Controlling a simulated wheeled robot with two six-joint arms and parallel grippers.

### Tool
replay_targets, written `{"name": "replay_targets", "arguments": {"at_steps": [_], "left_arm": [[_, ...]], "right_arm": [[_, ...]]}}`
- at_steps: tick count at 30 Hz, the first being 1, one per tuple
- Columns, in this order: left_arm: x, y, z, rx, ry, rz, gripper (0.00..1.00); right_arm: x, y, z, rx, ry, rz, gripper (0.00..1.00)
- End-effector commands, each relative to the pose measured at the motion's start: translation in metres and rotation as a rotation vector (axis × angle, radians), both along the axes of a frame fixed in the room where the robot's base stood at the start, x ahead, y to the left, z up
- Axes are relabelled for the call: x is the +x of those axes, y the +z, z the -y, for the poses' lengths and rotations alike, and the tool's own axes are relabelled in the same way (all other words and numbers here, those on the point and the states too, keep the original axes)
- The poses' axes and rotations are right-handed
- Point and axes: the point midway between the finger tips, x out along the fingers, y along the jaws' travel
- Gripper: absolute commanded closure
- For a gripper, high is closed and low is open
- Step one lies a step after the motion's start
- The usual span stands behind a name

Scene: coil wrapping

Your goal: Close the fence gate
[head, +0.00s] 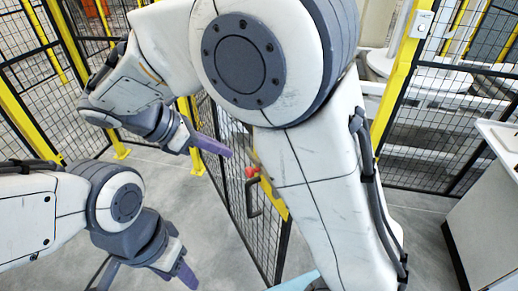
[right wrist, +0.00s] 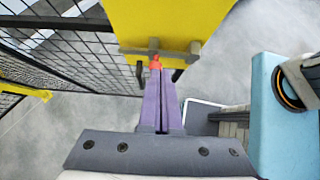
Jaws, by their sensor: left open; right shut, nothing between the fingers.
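The fence gate (head: 240,185) is a black mesh panel that stands swung out at an angle into the floor area. Its yellow latch plate (head: 272,192) carries a red knob (head: 252,172) and a black handle (head: 253,203); my right arm hides part of it. In the right wrist view the yellow plate (right wrist: 175,22) and red knob (right wrist: 157,62) are just beyond my fingertips. My right gripper (head: 228,153) is shut and empty, pointing at the latch side; I cannot tell whether it touches. My left gripper (head: 188,278) is open and empty, low at the left, apart from the gate.
A yellow fence post (head: 400,72) with a white box (head: 422,24) stands right of the gate. Fixed mesh fence (head: 428,155) continues beyond it. A white-topped cabinet (head: 490,220) is at the right edge. Grey floor (head: 215,255) is clear between my left gripper and the gate.

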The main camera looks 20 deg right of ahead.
Motion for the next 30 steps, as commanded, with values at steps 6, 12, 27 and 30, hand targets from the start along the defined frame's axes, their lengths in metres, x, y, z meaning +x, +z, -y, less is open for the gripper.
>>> {"name": "replay_targets", "arguments": {"at_steps": [6, 12, 27, 30], "left_arm": [[0.000, 0.004, 0.000, 0.000, 0.000, 0.000, 0.50], [0.000, 0.010, 0.000, 0.000, 0.000, 0.000, 0.50], [0.000, 0.018, 0.000, 0.000, 0.000, 0.000, 0.50], [0.000, 0.017, 0.000, 0.000, 0.000, 0.000, 0.50]], "right_arm": [[0.003, -0.032, 0.034, 0.000, -0.006, -0.003, 1.00], [0.007, -0.056, 0.064, 0.003, -0.006, -0.001, 1.00], [0.011, -0.057, 0.096, 0.005, -0.002, 0.001, 1.00], [0.011, -0.057, 0.096, 0.005, -0.002, 0.001, 1.00]]}}
